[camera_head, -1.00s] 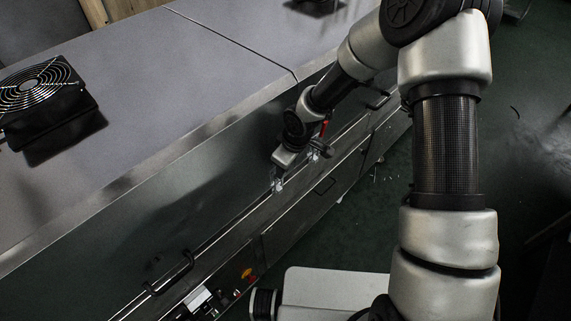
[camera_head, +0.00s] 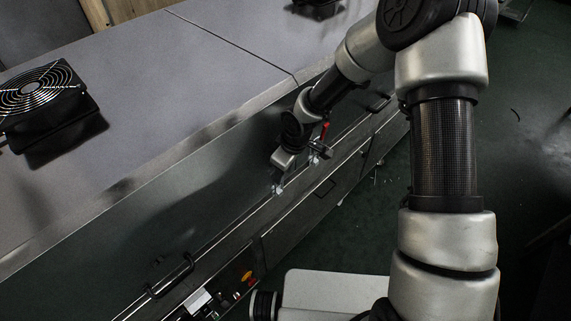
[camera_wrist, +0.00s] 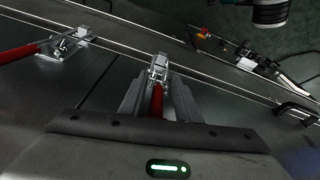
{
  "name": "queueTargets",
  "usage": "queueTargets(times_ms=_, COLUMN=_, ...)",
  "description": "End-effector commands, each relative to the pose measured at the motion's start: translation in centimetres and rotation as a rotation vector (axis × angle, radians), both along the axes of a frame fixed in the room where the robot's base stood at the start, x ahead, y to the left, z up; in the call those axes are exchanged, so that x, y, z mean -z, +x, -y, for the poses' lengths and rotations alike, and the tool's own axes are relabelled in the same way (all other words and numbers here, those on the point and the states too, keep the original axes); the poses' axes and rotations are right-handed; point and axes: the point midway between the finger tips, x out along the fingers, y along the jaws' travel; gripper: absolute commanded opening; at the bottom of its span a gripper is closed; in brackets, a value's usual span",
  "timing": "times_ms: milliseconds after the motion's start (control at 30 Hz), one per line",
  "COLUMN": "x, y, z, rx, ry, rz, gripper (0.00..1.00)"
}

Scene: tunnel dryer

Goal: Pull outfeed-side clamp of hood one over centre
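In the wrist view a toggle clamp (camera_wrist: 158,68) with a metal head and a red handle (camera_wrist: 157,101) lies between the two grey fingers of my gripper (camera_wrist: 158,88). The fingers stand apart, one on each side of the handle, with a narrow gap visible. The handle's near end is hidden by my gripper body. A second clamp (camera_wrist: 64,43) with a red handle is at the upper left, clear of my gripper. In the head view the near clamp (camera_head: 277,188) shows just below my gripper, and the second clamp (camera_head: 319,149) is farther along with its red handle raised.
The hood's side panel (camera_head: 190,205) slopes down to a rail along the dryer's edge. A black bar handle (camera_head: 172,274) and a control panel with a yellow-and-red switch (camera_head: 247,275) are at the lower left. A fan (camera_head: 45,100) sits on top. Dark floor lies to the right.

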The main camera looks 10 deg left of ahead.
Motion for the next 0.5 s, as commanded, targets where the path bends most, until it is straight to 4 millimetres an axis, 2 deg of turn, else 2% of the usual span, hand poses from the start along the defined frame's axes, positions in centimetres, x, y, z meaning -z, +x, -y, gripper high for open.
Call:
queueTargets(times_ms=167, x=-2.3, y=-0.2, z=0.5, rx=0.003, ry=0.001, rz=0.004, gripper=0.30)
queueTargets(times_ms=500, x=-10.4, y=-1.4, z=2.0, rx=0.003, ry=0.001, rz=0.005, gripper=0.30)
